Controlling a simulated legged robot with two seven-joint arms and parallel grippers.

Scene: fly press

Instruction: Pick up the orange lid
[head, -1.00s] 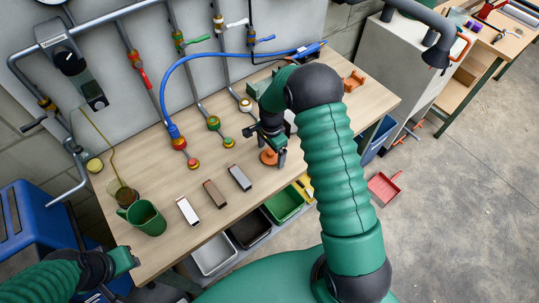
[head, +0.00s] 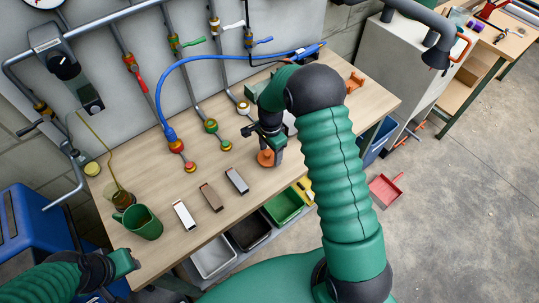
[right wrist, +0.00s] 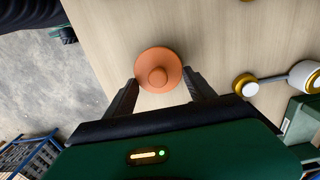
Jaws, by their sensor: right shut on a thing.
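The orange lid (head: 266,158), a round disc with a knob in its middle, is at the front right of the wooden workbench. In the right wrist view the lid (right wrist: 158,60) sits between the two fingertips. My right gripper (head: 270,147) is shut on it, pointing down. I cannot tell whether the lid is on the wood or just above it. My left gripper (head: 124,263) is at the lower left, in front of the bench edge; its fingers do not show clearly.
A green mug (head: 143,222) stands further left. Pipes with coloured valves and a blue hose (head: 163,95) line the back. Bins sit below the front edge.

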